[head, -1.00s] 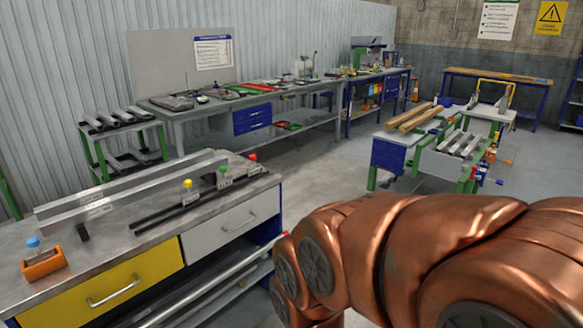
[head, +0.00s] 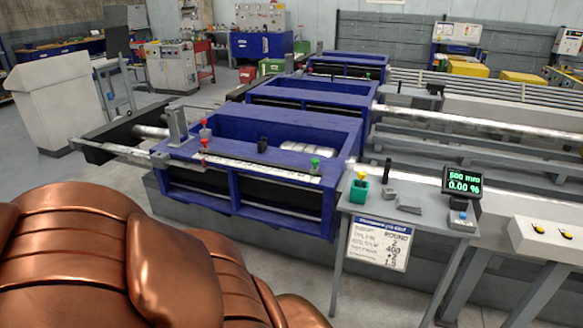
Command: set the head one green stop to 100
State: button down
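The nearest blue machine frame (head: 235,210) carries a pale scale strip (head: 255,170) along its near top edge. A small green-topped stop (head: 315,165) sits near the right end of this strip. A red-topped stop (head: 204,146) sits near its left part, and another red-topped piece (head: 205,128) stands just behind it. The scale numbers are too small to read, and no label shows which head this is. My copper arm fills the lower left. My gripper is out of view.
A small grey table (head: 405,212) at right holds a yellow-topped piece in a green block (head: 359,189), a display (head: 463,183) reading 500 mm and 0.00 %, and a blue-topped piece (head: 461,217). A notice sheet (head: 380,243) hangs in front. Grey floor lies left.

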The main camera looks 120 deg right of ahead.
aim_at(315, 169)
jog(key=z, duration=3.75)
